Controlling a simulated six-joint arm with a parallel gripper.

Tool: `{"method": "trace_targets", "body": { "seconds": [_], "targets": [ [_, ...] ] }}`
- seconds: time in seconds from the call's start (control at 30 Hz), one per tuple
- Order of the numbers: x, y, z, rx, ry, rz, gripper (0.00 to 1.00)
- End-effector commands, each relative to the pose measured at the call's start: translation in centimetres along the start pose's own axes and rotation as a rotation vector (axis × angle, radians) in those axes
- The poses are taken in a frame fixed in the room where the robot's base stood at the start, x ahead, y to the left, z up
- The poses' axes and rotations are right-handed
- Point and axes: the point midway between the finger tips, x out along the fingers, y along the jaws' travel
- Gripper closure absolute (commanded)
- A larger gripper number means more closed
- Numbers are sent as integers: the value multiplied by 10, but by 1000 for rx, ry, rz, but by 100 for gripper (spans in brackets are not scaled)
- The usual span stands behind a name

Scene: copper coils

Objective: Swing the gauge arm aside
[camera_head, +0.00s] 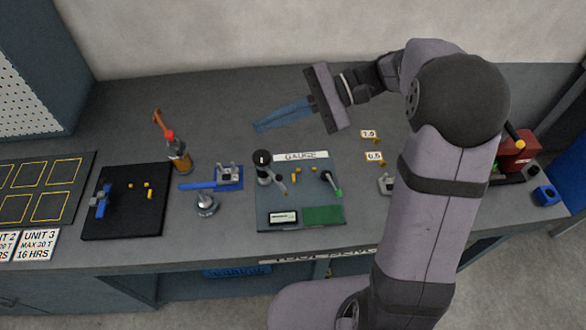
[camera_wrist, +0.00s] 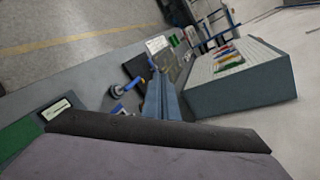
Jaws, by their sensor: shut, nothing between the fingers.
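The gauge station is a grey-blue mat (camera_head: 300,200) with a white GAUGE label (camera_head: 300,156) along its back edge. A black-topped post (camera_head: 262,158) stands at its back left, and a short gauge arm (camera_head: 276,183) reaches from it toward the front right over the mat. My gripper (camera_head: 258,126), with blue fingers, is behind the mat and apart from the post, pointing left. Its fingers are closed together and empty. They also show closed in the wrist view (camera_wrist: 158,78). The gauge arm is not clearly seen in the wrist view.
A green-tipped tool (camera_head: 333,184), several brass pieces, a display (camera_head: 284,217) and a green pad (camera_head: 323,215) are on the mat. A blue fixture (camera_head: 229,178) and an amber bottle (camera_head: 178,155) stand to the left.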

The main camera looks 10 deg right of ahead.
Motion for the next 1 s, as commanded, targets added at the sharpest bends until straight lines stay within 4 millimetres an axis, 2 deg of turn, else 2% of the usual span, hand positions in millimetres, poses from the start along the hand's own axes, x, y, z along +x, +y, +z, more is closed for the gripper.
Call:
{"method": "trace_targets", "body": {
  "seconds": [0.13,0.2,0.3,0.37,0.5,0.63,1.0],
  "targets": [
    [-28,44,-40,156,207,272,100],
    [-48,64,-59,250,331,372,100],
    [-75,88,-82,401,501,457,100],
    [-84,97,-90,484,577,468,100],
    [-91,97,-102,640,671,412,100],
    [-91,97,-103,727,699,377,100],
    [-85,100,-105,762,701,368,100]
  ]
}}
